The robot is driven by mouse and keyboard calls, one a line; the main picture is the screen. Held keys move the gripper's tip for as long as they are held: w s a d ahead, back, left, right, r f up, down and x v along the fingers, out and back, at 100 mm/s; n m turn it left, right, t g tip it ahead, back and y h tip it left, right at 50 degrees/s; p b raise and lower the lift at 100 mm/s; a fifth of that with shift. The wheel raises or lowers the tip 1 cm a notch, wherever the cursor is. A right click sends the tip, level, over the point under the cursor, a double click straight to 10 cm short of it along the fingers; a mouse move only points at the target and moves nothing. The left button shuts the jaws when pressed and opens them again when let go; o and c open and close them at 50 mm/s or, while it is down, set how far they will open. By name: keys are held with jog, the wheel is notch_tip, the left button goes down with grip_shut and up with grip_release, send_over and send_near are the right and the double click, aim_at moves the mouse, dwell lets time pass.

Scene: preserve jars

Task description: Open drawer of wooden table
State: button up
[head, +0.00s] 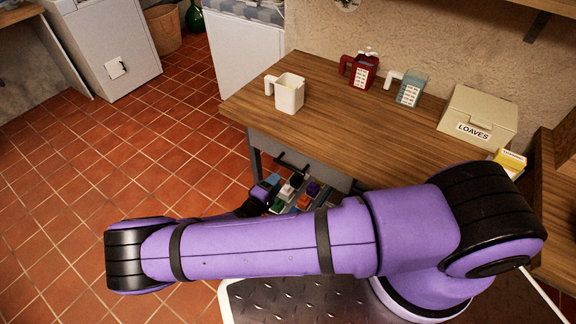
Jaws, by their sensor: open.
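The wooden table (330,120) stands against the wall with a brown plank top. I see no contact with the handle. The right part of the drawer front is behind my arm.
On the table stand a white mug (289,94), a red carton-like jug (362,72), a blue-grey one (410,89) and a LOAVES box (478,115). Tiled floor (150,185) is free at left.

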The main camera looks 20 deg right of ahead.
aim_at(289, 167)
jog(key=x, duration=0.8)
jog(key=shift+w+d, duration=0.2)
jog(key=shift+d, duration=0.1)
grip_shut()
